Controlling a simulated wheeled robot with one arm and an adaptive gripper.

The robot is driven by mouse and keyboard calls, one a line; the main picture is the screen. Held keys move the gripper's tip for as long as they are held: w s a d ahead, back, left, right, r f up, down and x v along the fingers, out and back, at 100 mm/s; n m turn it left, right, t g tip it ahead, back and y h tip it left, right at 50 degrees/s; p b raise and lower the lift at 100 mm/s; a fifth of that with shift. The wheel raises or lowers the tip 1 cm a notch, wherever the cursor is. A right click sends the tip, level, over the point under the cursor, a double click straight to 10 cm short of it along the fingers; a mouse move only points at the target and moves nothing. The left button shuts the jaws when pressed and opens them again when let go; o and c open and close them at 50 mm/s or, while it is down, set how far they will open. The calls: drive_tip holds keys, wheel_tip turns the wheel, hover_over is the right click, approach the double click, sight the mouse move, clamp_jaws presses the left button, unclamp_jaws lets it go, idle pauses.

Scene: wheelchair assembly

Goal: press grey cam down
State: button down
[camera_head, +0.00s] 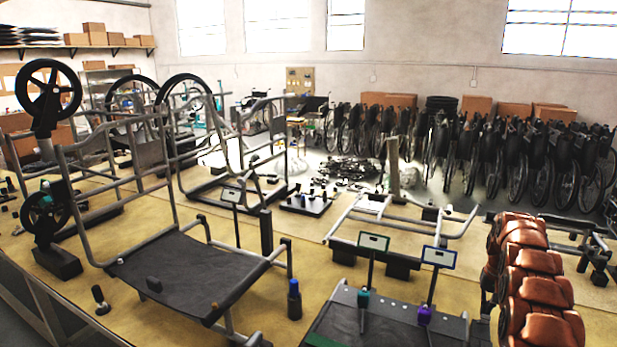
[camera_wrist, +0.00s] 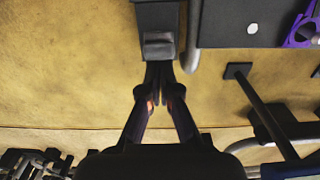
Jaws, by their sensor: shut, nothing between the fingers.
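In the wrist view, a small grey block (camera_wrist: 158,46), which looks like the grey cam, sits at the end of a dark upright block (camera_wrist: 157,15). My gripper (camera_wrist: 158,74) is shut and empty, its fingertips together right beside the lower edge of the grey block in the picture. I cannot tell whether they touch it. I cannot make out the grey cam with certainty in the head view. There my gripper is hidden, and my orange-brown arm (camera_head: 537,285) fills the lower right.
A dark panel (camera_wrist: 225,25) with a purple part (camera_wrist: 300,33) lies close to the right in the wrist view. The head view shows a dark tray (camera_head: 390,325) with teal (camera_head: 363,297) and purple (camera_head: 424,315) parts, small sign stands, and a wheelchair frame (camera_head: 185,270).

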sight(485, 320)
drive_tip(key=shift+s+a+f+b, duration=0.3)
drive_tip(key=shift+s+f+b, duration=0.3)
drive_tip(key=shift+f+b, duration=0.15)
drive_tip(key=shift+s+a+f+b, duration=0.3)
drive_tip(key=shift+s+f+b, duration=0.3)
drive_tip(key=shift+b, duration=0.1)
idle(1.0)
drive_tip(key=shift+r, duration=0.1)
drive_tip(key=shift+r+p, duration=0.75)
drive_tip(key=shift+r, duration=3.15)
